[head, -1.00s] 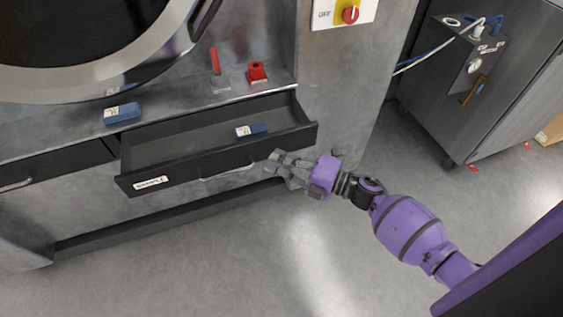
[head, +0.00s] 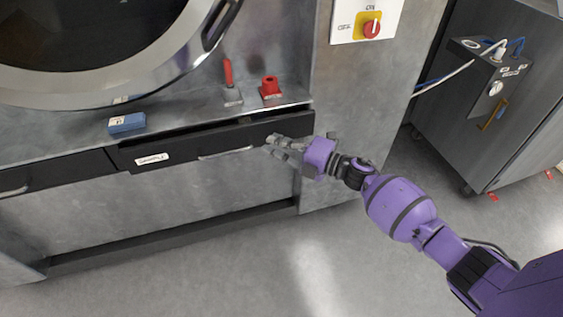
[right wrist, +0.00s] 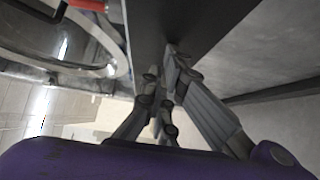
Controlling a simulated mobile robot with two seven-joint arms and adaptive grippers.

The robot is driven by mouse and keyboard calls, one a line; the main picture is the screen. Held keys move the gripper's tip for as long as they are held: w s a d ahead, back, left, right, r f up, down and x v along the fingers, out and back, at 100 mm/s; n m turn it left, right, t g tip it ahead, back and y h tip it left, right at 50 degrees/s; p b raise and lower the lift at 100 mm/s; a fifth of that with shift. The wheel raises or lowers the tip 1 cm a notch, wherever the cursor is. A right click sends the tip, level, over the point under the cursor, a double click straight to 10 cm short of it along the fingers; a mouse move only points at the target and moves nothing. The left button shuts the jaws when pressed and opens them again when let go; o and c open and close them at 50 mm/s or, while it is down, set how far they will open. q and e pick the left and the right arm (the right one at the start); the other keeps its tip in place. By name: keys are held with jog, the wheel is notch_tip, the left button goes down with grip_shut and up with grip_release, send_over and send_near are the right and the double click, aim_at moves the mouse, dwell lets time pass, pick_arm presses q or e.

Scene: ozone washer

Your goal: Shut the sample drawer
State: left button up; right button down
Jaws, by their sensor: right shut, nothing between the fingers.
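The sample drawer (head: 180,151) is a black drawer with a white label and a metal handle, under the washer's ledge. It stands out only slightly, with a narrow dark gap behind the top of its front. My right gripper (head: 272,146) is shut and empty, with its fingertips at the right part of the drawer front, right of the handle. In the right wrist view the shut fingers (right wrist: 170,50) reach to the dark drawer front (right wrist: 180,22) and appear to touch it. The drawer's inside is hidden. My left gripper is not in view.
A blue block (head: 127,123), a red-handled tool (head: 229,80) and a red block (head: 270,87) sit on the ledge above. A red switch (head: 371,28) is on the panel. A grey cabinet (head: 490,110) stands at right. The floor in front is clear.

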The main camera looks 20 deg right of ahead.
aim_at(270, 132)
jog(key=shift+w+f+b, duration=0.15)
jog(key=shift+w+b, duration=0.35)
jog(key=shift+w, duration=1.25)
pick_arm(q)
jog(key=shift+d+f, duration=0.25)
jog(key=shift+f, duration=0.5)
pick_arm(e)
jog(key=shift+w+r, duration=0.1)
jog(key=shift+r, duration=0.15)
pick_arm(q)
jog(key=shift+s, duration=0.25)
pick_arm(e)
jog(key=shift+d+r, duration=0.1)
